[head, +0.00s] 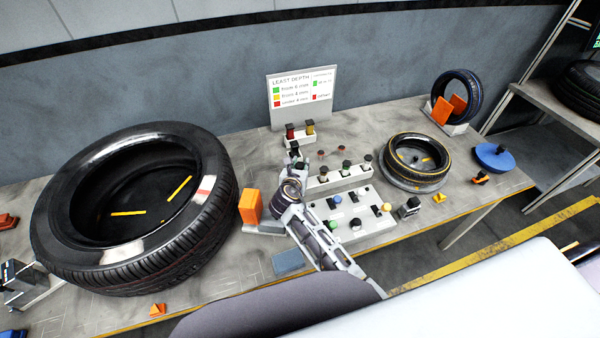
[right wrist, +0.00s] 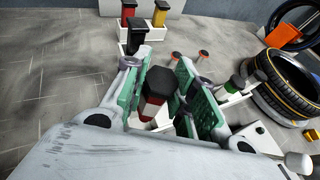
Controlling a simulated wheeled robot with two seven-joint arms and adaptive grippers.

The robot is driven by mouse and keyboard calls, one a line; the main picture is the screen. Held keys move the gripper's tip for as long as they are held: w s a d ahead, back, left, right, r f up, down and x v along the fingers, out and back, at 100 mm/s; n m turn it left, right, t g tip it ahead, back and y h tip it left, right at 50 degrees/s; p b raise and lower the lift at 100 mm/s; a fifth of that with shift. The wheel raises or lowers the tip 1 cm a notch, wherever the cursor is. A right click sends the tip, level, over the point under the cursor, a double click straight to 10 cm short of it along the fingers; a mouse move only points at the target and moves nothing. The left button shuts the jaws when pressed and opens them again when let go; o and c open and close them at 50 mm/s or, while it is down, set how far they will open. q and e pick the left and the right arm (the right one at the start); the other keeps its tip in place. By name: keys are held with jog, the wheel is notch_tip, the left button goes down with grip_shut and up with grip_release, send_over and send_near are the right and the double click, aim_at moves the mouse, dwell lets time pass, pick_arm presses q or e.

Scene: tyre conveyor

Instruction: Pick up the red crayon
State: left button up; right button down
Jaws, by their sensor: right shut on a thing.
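My right gripper (head: 295,163) is over the table, just in front of a small white holder. In the right wrist view, my right gripper (right wrist: 162,92) is shut, its green pads on either side of a red crayon (right wrist: 153,108) with a black top and a pale band. In the head view I cannot make this crayon out behind the gripper. Another red stick with a dark top (head: 290,131) stands upright in the holder, beside a yellow one (head: 310,127); both also show at the top of the right wrist view. My left gripper is not in view.
A big tyre (head: 215,215) lies at the left, near an orange block (head: 250,206). White racks (head: 335,181) with several coloured pieces stand right of the gripper. A small tyre (head: 390,163) lies further right. A sign (head: 302,95) stands behind the holder.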

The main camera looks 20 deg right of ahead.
jog(key=shift+r, duration=2.25)
jog(key=c, duration=1.7)
grip_release()
grip_shut()
jog(key=shift+r, duration=0.1)
